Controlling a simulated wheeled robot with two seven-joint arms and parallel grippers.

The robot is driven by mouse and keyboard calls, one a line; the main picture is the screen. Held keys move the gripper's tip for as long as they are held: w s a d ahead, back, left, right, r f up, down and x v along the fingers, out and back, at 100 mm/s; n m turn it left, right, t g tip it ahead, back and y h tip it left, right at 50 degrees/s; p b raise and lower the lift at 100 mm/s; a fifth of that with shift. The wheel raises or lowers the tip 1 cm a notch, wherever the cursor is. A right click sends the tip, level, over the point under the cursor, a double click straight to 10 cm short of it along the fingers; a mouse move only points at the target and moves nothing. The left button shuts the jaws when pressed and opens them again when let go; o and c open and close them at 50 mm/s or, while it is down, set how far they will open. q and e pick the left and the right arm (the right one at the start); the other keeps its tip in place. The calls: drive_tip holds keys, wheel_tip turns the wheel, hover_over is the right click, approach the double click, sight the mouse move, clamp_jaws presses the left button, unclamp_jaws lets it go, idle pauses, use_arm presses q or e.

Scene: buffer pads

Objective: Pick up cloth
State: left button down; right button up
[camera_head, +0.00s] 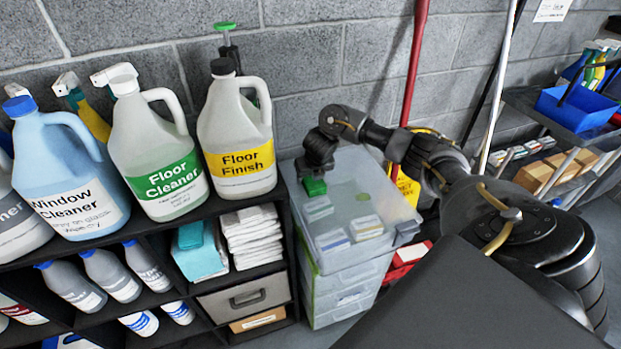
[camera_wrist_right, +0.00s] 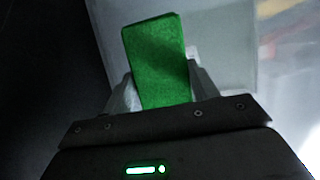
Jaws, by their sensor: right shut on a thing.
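A small green cloth (camera_head: 314,187) is at the tip of my right gripper (camera_head: 315,176) in the head view, over the left part of a translucent plastic bin's lid. In the right wrist view the green cloth (camera_wrist_right: 157,58) stands out as a flat rectangular piece between the two fingers of the right gripper (camera_wrist_right: 165,88), which is shut on it. Whether the cloth touches the lid is hard to tell. My left gripper is not in view.
The translucent bin (camera_head: 395,205) stands right of a black shelf (camera_head: 283,215). On the shelf are jugs of floor finish (camera_head: 236,130), floor cleaner (camera_head: 150,150) and window cleaner (camera_head: 70,170). Folded white cloths (camera_head: 250,235) lie in a cubby. A red pole (camera_head: 413,60) leans behind my arm.

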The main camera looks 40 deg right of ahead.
drive_tip(key=shift+r, duration=0.1)
drive_tip(key=shift+r, duration=0.2)
wheel_tip(320, 180, up, 2)
drive_tip(key=shift+w+r+b, duration=0.1)
drive_tip(key=shift+r+b, duration=0.15)
drive_tip(key=shift+b, duration=0.2)
drive_tip(key=s+d+r, duration=0.9)
drive_tip(key=s+r, duration=0.1)
drive_tip(key=shift+s+d+p, duration=0.2)
drive_tip(key=shift+d+p, duration=0.1)
drive_tip(key=shift+p, duration=0.15)
